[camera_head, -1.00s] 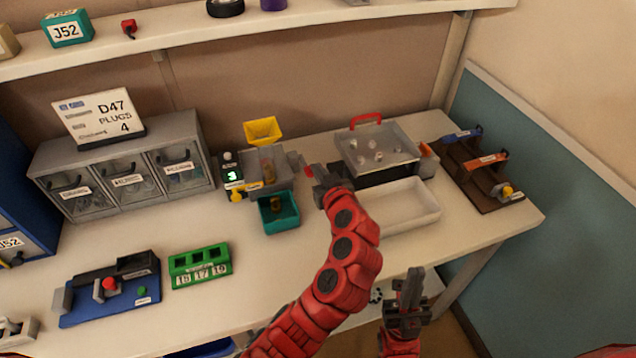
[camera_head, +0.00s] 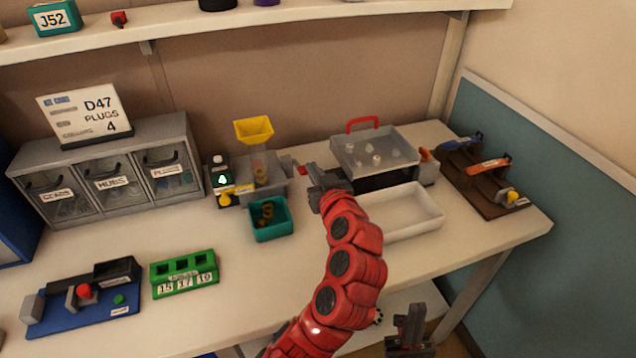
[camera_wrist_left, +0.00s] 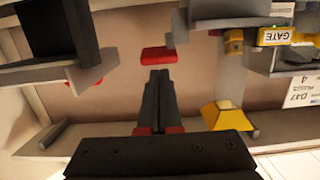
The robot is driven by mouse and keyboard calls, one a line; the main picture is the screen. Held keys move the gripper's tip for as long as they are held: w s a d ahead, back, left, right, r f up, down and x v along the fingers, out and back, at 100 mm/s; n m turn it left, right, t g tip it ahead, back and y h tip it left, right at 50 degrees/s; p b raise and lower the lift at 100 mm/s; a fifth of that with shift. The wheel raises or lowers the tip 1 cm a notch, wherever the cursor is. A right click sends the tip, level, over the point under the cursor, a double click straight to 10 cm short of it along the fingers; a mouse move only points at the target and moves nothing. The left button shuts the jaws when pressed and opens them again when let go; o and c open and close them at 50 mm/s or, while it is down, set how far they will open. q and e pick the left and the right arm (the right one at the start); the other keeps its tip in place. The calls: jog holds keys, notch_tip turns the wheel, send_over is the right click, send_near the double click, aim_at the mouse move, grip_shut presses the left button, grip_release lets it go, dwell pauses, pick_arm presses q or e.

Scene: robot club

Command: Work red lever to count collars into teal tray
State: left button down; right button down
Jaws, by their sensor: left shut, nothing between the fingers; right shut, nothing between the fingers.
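The counting machine has a yellow hopper (camera_head: 253,129), a display (camera_head: 222,179) and a clear tube. The teal tray (camera_head: 271,233) stands below it with a few brass collars inside. The red lever (camera_head: 302,171) sticks out at the machine's right side; its red end also shows in the left wrist view (camera_wrist_left: 158,54), just beyond the fingertips. My left gripper (camera_head: 311,178) is shut and empty beside the lever end, with a small gap in the wrist view. My right gripper (camera_head: 409,322) is shut and empty, low beyond the bench's front edge.
A clear bin with a red handle (camera_head: 362,122) and a white tray (camera_head: 415,207) stand right of my left gripper. A brown rack (camera_head: 487,180) is at the far right. A green block (camera_head: 184,273) and blue fixture (camera_head: 85,308) lie front left. Drawers (camera_head: 108,180) stand behind.

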pick_arm(q)
jog(key=f+b+v, duration=0.1)
jog(key=v, duration=0.8)
jog(key=shift+s+d+b, duration=0.25)
jog(key=shift+s+b, duration=0.1)
jog(key=shift+s, duration=0.05)
dwell(1.9)
